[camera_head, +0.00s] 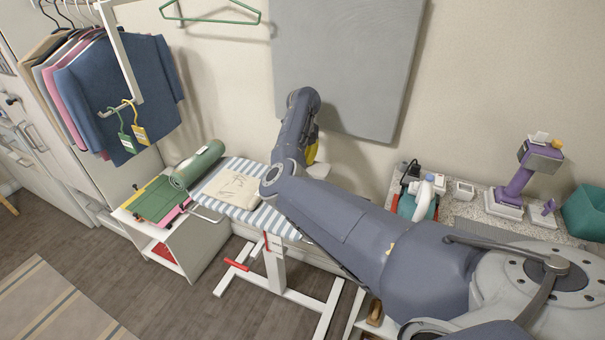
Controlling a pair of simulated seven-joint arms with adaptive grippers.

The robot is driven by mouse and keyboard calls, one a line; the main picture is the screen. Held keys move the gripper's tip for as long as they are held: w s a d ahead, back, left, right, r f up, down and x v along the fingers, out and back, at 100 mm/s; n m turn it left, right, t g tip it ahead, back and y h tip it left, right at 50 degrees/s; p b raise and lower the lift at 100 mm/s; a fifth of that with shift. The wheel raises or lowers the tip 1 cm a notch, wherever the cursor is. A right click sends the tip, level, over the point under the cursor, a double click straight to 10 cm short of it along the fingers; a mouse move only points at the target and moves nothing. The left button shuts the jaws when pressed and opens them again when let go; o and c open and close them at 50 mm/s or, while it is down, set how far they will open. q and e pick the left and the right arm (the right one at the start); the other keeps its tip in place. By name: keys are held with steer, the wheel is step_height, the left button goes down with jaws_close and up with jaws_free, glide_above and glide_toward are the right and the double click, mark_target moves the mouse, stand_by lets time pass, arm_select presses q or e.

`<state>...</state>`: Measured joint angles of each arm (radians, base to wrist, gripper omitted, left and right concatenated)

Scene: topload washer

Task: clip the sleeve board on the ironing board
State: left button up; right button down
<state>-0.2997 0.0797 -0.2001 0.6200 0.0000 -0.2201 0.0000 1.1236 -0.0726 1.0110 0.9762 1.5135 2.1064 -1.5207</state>
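The ironing board (272,216) has a blue-and-white striped top and a white stand, and stands at the centre left. A folded cream cloth (231,188) with a drawn print lies on it. My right arm crosses the board's right end and hides it. The arm bends up and back towards the wall, and its far end is hidden behind its own links. A small yellow part (312,146) shows there, but I cannot tell what it belongs to. My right gripper's fingers are not visible. My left gripper is out of view. I cannot make out the sleeve board.
A low white cabinet (196,252) at left holds a green rolled mat (198,164) and green folders (155,199). Jackets (120,92) hang at upper left. A grey panel (345,60) is on the wall.

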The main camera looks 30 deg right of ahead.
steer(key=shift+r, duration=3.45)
